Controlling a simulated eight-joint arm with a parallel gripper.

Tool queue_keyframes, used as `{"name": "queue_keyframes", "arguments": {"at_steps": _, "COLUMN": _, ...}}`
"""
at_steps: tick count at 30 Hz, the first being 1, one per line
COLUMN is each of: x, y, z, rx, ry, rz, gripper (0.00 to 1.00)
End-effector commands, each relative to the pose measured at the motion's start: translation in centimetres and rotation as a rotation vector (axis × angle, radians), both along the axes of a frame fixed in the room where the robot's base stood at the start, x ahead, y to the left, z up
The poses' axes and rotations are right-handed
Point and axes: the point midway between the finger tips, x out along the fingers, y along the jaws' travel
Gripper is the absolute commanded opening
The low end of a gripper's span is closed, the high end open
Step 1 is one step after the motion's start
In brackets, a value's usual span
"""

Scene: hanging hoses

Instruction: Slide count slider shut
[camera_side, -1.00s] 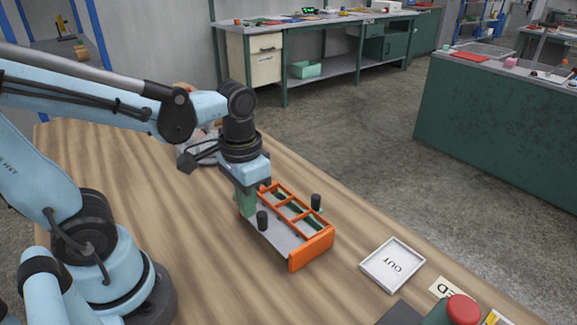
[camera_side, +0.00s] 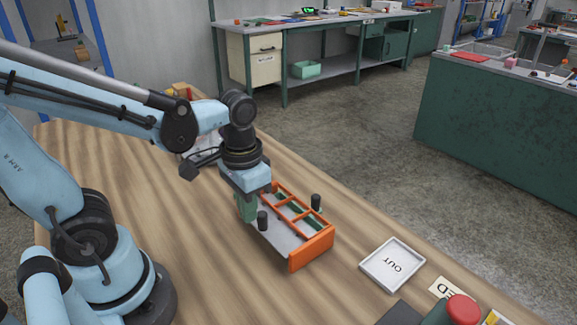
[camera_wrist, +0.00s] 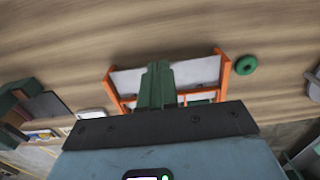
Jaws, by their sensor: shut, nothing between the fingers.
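What looks like the count slider is an orange frame with crossbars (camera_side: 311,247) along a pale grey plate (camera_side: 279,237) on the wooden table. Its thick orange end faces the near right. In the wrist view the fingers (camera_wrist: 155,85) cover part of the plate and frame (camera_wrist: 223,72). I cannot tell whether they touch it.
A white tray marked OUT (camera_side: 392,264) lies to the right of the frame. A red button (camera_side: 462,309) stands at the near right corner. A green ring shape (camera_wrist: 246,65) sits beside the frame in the wrist view. Bare table lies in front of the frame.

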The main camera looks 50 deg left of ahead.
Motion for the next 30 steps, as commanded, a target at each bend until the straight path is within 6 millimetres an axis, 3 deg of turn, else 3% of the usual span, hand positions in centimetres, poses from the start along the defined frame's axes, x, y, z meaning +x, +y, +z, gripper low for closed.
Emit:
{"name": "queue_keyframes", "arguments": {"at_steps": 18, "x": 0.0, "y": 0.0, "z": -2.1, "rx": 0.000, "ry": 0.000, "rz": 0.000, "gripper": 0.00}}
{"name": "queue_keyframes", "arguments": {"at_steps": 30, "x": 0.5, "y": 0.0, "z": -2.2, "rx": 0.000, "ry": 0.000, "rz": 0.000, "gripper": 0.00}}
